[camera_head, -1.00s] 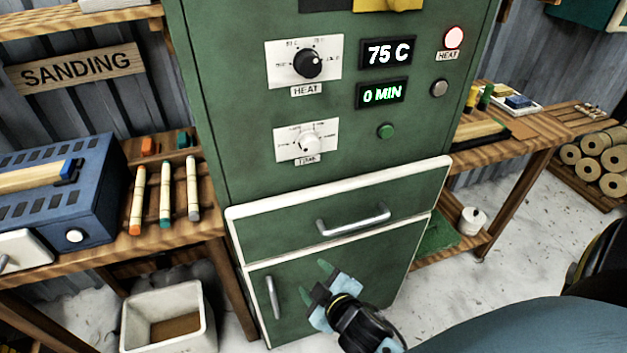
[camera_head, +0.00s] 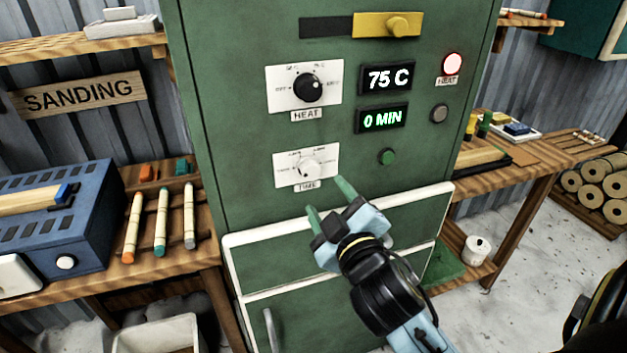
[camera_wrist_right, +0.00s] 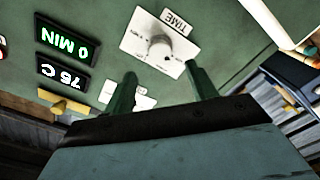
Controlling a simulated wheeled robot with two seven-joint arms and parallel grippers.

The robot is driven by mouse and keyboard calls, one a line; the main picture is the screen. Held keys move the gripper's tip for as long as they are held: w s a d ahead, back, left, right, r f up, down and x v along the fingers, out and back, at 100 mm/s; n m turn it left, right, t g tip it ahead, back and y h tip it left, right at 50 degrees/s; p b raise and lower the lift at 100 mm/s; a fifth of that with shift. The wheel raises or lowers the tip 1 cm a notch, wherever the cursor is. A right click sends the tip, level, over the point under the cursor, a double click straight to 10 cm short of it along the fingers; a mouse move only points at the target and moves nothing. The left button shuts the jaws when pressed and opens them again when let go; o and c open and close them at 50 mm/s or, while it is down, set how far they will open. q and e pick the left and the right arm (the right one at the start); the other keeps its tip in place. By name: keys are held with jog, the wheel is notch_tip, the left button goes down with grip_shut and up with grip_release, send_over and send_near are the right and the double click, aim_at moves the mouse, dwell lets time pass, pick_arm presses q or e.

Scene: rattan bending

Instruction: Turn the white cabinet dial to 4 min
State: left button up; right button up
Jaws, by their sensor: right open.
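The white time dial (camera_head: 308,169) sits on a white plate on the front of the green cabinet (camera_head: 230,150), above a TIME label. The green time display (camera_head: 382,119) reads 0 MIN. My right gripper (camera_head: 328,200) is open and empty, with green fingers pointing up just below the dial plate. In the right wrist view the time dial (camera_wrist_right: 160,46) shows upside down, beyond and between the open fingers (camera_wrist_right: 160,85), apart from them. My left gripper is not in view.
The black heat dial (camera_head: 308,88) and the 75 C display (camera_head: 389,78) are above. A green button (camera_head: 386,157) and a grey button (camera_head: 439,113) are at the right. The white-edged drawer (camera_head: 250,262) lies below, partly behind my right arm.

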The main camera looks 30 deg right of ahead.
aim_at(312, 174)
jog(key=x, duration=0.8)
jog(key=shift+w, duration=0.1)
jog(key=c, duration=1)
jog(key=shift+p, duration=0.35)
jog(key=m+p, duration=0.2)
jog(key=m, duration=0.3)
jog(key=shift+a+m, duration=0.1)
jog(key=shift+m, duration=0.2)
jog(key=m+p, duration=0.4)
jog(key=m, duration=0.2)
jog(key=shift+p, duration=0.3)
